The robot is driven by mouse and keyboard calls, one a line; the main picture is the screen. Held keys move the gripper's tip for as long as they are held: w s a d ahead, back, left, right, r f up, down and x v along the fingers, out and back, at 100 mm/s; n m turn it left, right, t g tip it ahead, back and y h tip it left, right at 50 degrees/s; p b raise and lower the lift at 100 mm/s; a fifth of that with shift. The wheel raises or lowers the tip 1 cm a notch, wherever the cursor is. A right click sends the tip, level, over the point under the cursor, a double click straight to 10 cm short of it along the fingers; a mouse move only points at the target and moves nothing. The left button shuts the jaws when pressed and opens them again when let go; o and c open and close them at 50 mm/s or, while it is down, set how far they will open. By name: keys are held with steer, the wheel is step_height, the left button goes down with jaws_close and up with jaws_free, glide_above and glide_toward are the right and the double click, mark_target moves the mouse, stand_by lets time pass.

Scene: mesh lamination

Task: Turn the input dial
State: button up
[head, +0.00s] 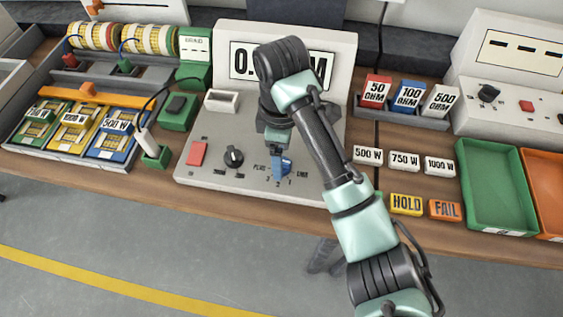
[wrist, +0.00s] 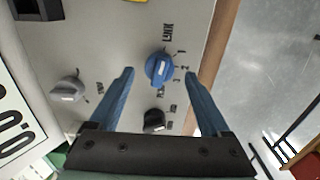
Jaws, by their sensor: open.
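A blue dial (wrist: 159,68) with a white pointer mark sits on the grey instrument panel, with 1, 2, 3 and word labels around it. I take it as the input dial, though its labels are too blurred to confirm this. My gripper (wrist: 160,74) is open, its two blue fingers on either side of the dial in the wrist view. In the head view my gripper (head: 278,158) is low over the panel, hiding part of the dial area.
A black knob (wrist: 154,121) and a grey knob (wrist: 68,90) are near the blue dial. The panel (head: 205,178) also has a red switch (head: 197,153). A display (head: 240,62) stands behind, partly covered by my arm. Trays (head: 497,226) are at the right.

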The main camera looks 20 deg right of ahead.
steer(key=shift+f, duration=1.2)
jaws_close()
